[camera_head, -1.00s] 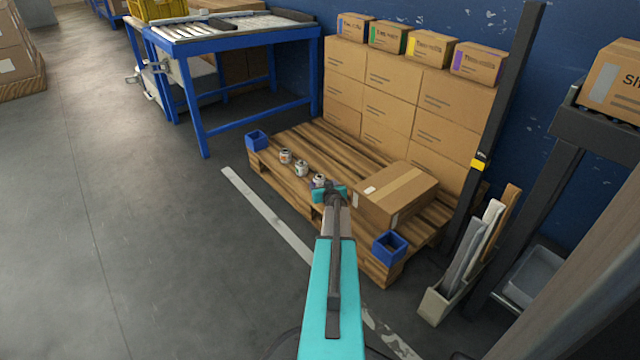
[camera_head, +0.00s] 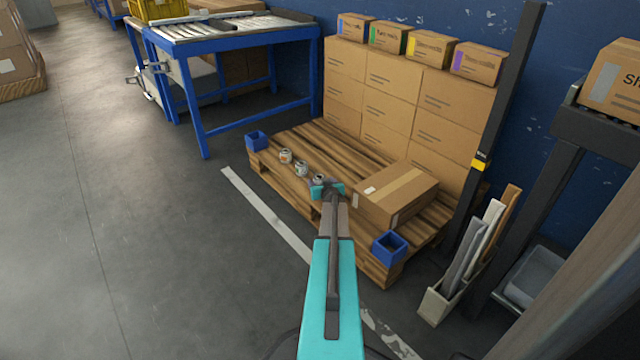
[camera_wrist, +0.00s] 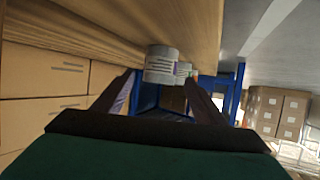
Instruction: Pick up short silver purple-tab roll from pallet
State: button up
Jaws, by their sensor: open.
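Three short silver rolls stand in a row on the wooden pallet (camera_head: 330,150): a far one (camera_head: 285,156), a middle one (camera_head: 301,168) and a near one (camera_head: 319,179). My gripper (camera_head: 326,187) is beside the near roll and partly covers it. In the wrist view my gripper (camera_wrist: 162,92) is open, its fingers spread to either side. No purple tab can be made out. I cannot tell whether the fingers touch the roll.
A carton (camera_head: 395,195) lies on the pallet right of my gripper. Blue corner cups (camera_head: 389,247) (camera_head: 257,140) sit at the pallet's edges. Stacked cartons (camera_head: 410,95) stand behind. A blue-framed table (camera_head: 205,100) is at the back left. The floor at left is clear.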

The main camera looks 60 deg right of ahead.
aim_at(320, 180)
jog(key=shift+x, duration=2.3)
jog(key=shift+d+r, duration=0.1)
jog(key=shift+r, duration=0.05)
jog(key=c, duration=1.2)
